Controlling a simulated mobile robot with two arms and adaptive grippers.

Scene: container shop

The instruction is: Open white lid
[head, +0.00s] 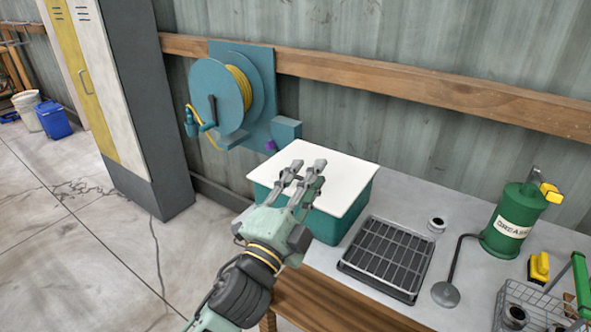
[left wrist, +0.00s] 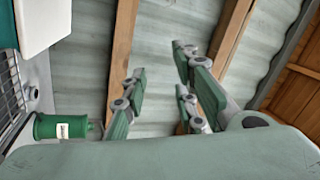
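The white lid (head: 343,182) lies flat on top of a teal box (head: 345,226), which stands at the left end of the grey workbench. The box's inside is hidden. In the left wrist view, part of the white lid (left wrist: 42,22) shows at the upper left edge. My left gripper (head: 305,172) is in front of the lid's near left side, and its fingers overlap the lid in the head view. In the left wrist view my left gripper (left wrist: 160,68) has its fingers spread with nothing between them. I cannot tell whether a finger touches the lid. My right gripper is out of view.
A dark grid tray (head: 387,258) sits right of the box. A green canister (head: 514,220) with a spout and a wire basket (head: 540,308) stand further right. A teal hose reel (head: 236,92) hangs on the wall behind. Floor left of the bench is clear.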

